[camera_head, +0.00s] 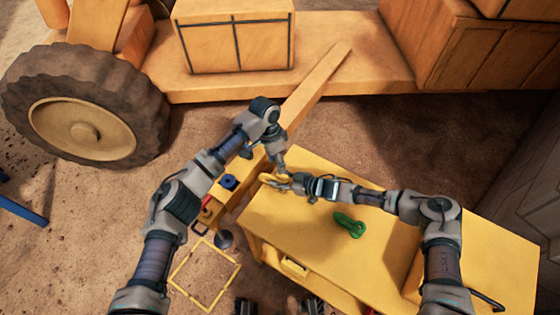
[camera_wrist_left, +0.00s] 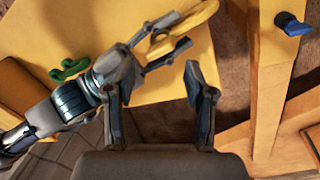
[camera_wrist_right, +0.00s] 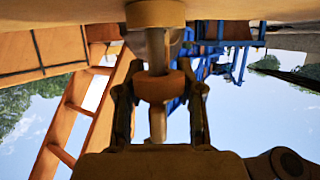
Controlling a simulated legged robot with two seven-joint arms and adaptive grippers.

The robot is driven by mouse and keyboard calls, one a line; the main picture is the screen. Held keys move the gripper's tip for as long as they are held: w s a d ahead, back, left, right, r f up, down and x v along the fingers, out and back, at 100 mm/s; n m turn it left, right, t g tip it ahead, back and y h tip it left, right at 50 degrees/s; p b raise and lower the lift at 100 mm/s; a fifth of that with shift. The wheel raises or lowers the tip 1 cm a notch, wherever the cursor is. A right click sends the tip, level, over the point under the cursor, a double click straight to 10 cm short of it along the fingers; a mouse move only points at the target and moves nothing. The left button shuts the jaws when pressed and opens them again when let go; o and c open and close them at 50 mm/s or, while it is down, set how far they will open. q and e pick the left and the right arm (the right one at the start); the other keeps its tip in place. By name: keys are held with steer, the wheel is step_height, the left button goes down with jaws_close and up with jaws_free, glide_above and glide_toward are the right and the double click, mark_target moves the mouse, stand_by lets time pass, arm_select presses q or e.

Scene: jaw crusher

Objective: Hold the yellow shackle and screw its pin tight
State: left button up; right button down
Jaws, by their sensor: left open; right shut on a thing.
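The yellow shackle (camera_head: 272,179) is held off the yellow table's far left corner by my right gripper (camera_head: 290,184), which is shut on it. In the left wrist view the curved yellow shackle (camera_wrist_left: 190,26) sticks out from the right gripper's fingers. In the right wrist view a shackle end (camera_wrist_right: 155,87) and a grey metal pin (camera_wrist_right: 158,50) show between the fingers. My left gripper (camera_head: 279,164) is open and empty, just beyond the shackle. In the left wrist view its fingers (camera_wrist_left: 157,90) stand apart. How far the pin is screwed in cannot be told.
A green shackle (camera_head: 350,225) lies on the yellow table (camera_head: 400,250). A blue piece (camera_head: 229,182) sits left of the table on a yellow stand. An orange machine (camera_head: 330,50) with a large wheel (camera_head: 85,118) is behind. Sandy ground lies to the left.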

mark_target(279, 181)
arm_select(q)
steer(key=f+n, duration=0.2)
steer(key=f, duration=0.1)
steer(key=s+f+n, duration=0.1)
steer(key=f+n, duration=0.1)
steer(key=f+n+t+y, duration=0.1)
steer(key=f+n, duration=0.2)
steer(key=shift+s+f, duration=0.15)
steer(key=shift+f, duration=0.2)
steer(key=shift+d, duration=0.1)
steer(key=shift+c, duration=0.3)
jaws_close()
steer(key=shift+d+f, duration=0.1)
steer(key=shift+d, duration=0.05)
steer(key=shift+o, duration=0.3)
jaws_free()
steer(key=shift+d+r, duration=0.1)
steer(key=shift+r, duration=0.1)
